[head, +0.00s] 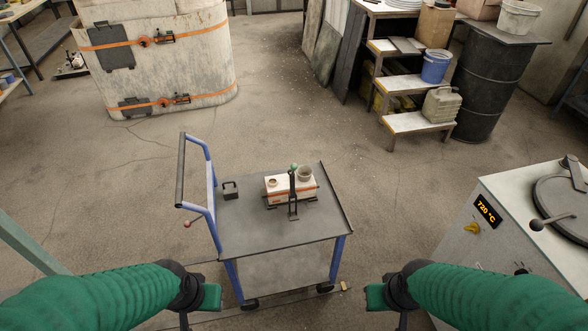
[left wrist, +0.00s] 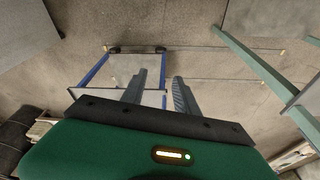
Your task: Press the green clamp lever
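The clamp lever is an upright black lever with a green knob (head: 294,167), in the head view. It stands at the front of a small off-white mould box (head: 277,193) with an orange band, on the cart's grey top (head: 250,232). My left gripper (head: 208,298) is at the lower left, in front of the cart and well apart from the lever. In the left wrist view its two grey fingers (left wrist: 160,76) are spread with nothing between them. My right gripper (head: 378,297) is at the lower right, also apart from the cart; its fingers cannot be made out.
A furnace cabinet (head: 470,235) reading 720 °C stands at right. Steps (head: 415,123), a drum (head: 487,95) and a large strapped vessel (head: 185,70) stand behind. Floor between is clear.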

